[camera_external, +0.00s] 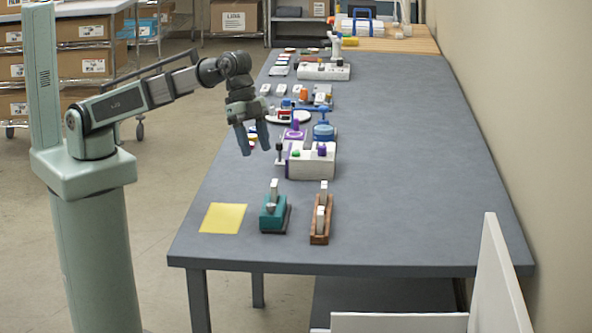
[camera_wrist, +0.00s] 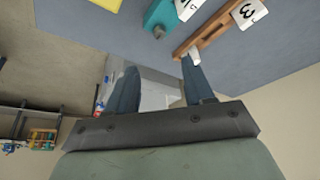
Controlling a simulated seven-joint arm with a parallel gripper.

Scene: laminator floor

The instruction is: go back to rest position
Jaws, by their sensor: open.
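My gripper (camera_external: 254,138) hangs above the left edge of the table in the external view, fingers pointing down. It is open and nothing is between its fingers. In the wrist view the two dark blue fingers (camera_wrist: 151,90) stand apart. A teal block-shaped stand (camera_external: 274,213) and a brown wooden stand (camera_external: 321,220) stand near the front of the table, each with a light upright piece. They also show in the wrist view, the teal stand (camera_wrist: 162,14) beside the wooden stand (camera_wrist: 208,30), with numbered white tags. My gripper is apart from both.
The grey table (camera_external: 410,190) has bare room on its right half. A yellow sheet (camera_external: 223,218) lies at the front left. A white box with coloured knobs (camera_external: 310,164) stands mid-table, with several small items behind it. White panels (camera_external: 497,285) stand at the front right.

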